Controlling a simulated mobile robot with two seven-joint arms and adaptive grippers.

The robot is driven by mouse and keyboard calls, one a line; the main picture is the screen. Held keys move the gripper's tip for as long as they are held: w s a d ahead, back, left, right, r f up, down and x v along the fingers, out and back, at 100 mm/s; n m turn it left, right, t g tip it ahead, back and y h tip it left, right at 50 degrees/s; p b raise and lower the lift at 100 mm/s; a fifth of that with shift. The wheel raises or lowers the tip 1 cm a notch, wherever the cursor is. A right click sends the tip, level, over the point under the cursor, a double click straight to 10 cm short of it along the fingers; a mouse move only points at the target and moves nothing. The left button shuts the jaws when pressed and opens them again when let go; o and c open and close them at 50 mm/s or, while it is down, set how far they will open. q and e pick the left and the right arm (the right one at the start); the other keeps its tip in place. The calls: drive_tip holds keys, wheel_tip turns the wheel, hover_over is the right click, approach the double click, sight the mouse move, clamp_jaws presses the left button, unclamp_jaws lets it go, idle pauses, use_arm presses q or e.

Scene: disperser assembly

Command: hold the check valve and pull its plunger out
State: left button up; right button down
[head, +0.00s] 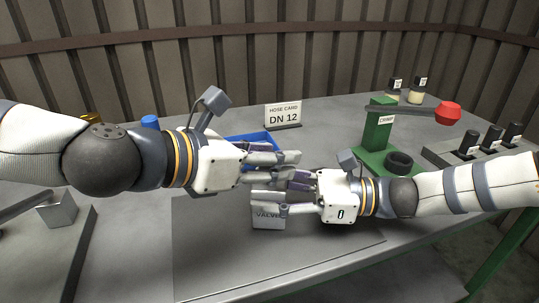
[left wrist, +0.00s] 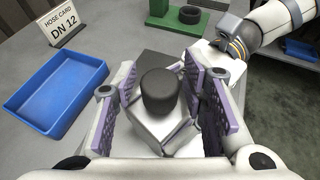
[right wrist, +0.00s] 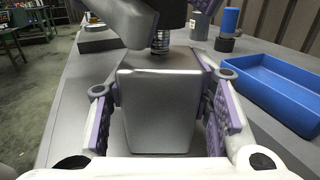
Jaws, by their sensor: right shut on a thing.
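The check valve (head: 268,217) is a grey block with "VALVE" lettering on its front in the head view. It also fills the middle of the right wrist view (right wrist: 158,105). My right gripper (head: 264,200) is shut on it, one finger on each side. A short spring stem (right wrist: 160,40) rises from its top. The plunger's dark round knob (left wrist: 160,88) sits above it in the left wrist view. My left gripper (head: 298,170) is open over the valve, its purple pads on both sides of the knob with gaps. The fingers hide the knob in the head view.
A blue tray (left wrist: 55,92) lies beside the grippers, with the "DN 12" hose card (head: 284,115) behind it. A green crimp stand (head: 378,130) with a red-ended lever (head: 448,113) and a black ring (head: 398,162) stand at right.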

use_arm(q)
clamp_jaws()
drive_tip(key=shift+r, duration=1.6)
drive_tip(key=o, duration=0.5)
unclamp_jaws()
drive_tip(key=shift+f, duration=0.1)
drive_tip(key=shift+v, duration=6.05)
use_arm(e)
drive_tip(key=c, duration=0.7)
unclamp_jaws()
use_arm(q)
drive_tip(key=shift+w, duration=0.1)
